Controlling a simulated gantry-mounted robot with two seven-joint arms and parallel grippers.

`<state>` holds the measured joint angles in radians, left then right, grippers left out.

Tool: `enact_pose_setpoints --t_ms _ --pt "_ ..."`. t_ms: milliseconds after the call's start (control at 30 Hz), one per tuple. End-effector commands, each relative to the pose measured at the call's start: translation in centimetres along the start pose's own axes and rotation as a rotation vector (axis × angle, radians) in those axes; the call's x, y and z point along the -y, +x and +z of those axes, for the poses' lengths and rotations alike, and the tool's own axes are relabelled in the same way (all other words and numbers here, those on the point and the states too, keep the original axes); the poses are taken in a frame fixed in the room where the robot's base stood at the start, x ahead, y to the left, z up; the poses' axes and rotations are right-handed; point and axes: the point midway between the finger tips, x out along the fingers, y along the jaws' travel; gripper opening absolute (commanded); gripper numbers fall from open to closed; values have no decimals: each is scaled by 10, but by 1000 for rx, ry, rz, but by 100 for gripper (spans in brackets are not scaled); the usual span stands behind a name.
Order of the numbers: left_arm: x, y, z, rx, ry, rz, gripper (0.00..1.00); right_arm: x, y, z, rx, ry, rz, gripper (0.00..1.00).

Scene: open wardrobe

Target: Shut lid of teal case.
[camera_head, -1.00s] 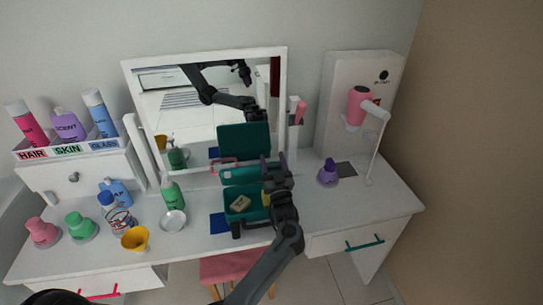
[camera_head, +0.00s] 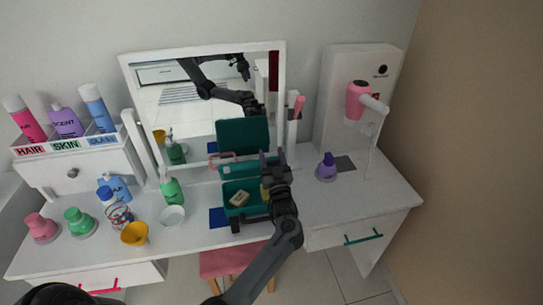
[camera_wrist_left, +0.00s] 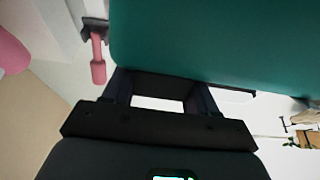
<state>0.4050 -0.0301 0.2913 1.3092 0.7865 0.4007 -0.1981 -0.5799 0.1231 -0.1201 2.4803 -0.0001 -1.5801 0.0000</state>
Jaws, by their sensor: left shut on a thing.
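The teal case (camera_head: 236,212) stands open on the white dressing table, with a small beige block (camera_head: 239,198) inside. Its lid (camera_head: 238,169) is raised at the back, close to the mirror, and a larger teal panel in the glass looks like its reflection. My left gripper (camera_head: 272,160) is at the lid's right end, shut on the lid. In the left wrist view the lid (camera_wrist_left: 210,40) fills the top as a plain teal surface, and my left gripper (camera_wrist_left: 160,85) reaches its edge; the exact contact is hidden. My right gripper is not in view.
The mirror (camera_head: 190,110) stands right behind the case. A purple bottle (camera_head: 327,170) and pink hair dryer (camera_head: 357,100) are to the right. Table to the right front is clear.

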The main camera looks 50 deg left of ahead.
Motion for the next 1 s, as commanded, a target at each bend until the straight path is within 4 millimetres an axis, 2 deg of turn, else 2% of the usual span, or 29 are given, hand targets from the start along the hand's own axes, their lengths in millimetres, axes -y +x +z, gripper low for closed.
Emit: enact_pose_setpoints --t_ms 33,667,700,833,1000 --pt "0 -5 11 23 11 7 2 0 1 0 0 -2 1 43" --pt "0 -5 11 24 11 7 2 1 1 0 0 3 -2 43" --pt "0 -5 11 24 11 7 59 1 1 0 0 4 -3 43" --pt "0 -5 11 23 11 7 79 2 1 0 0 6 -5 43" --pt "0 -5 11 23 12 6 79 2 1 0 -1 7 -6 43"
